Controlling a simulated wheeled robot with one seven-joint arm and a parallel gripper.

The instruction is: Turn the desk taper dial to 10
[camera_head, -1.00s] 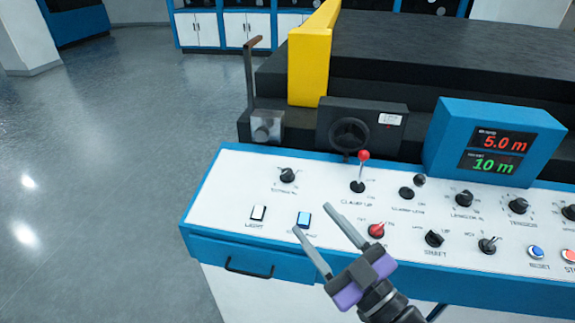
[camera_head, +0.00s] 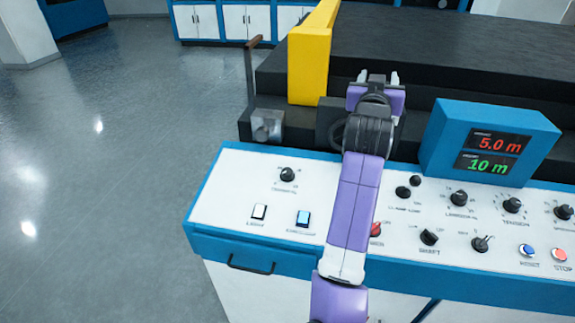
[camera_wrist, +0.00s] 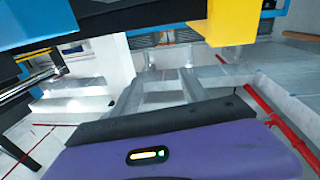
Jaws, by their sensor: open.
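The desk (camera_head: 240,215) has a white sloping top with blue edges and several black dials. A black dial (camera_head: 287,175) sits alone at the upper left of the desk top. More dials are on the right, among them one labelled tension (camera_head: 512,205). I cannot read for sure which one is marked taper, nor any dial's setting. My gripper (camera_head: 379,77) is open and empty, above and beyond the desk's back edge, away from the dials. My purple arm covers the middle of the panel. The wrist view shows no dial.
A blue display box (camera_head: 490,143) reading 5.0 m and 10 m stands at the right back. A yellow post (camera_head: 312,60) and black machine bed (camera_head: 450,50) lie behind. A handwheel is partly hidden by my arm.

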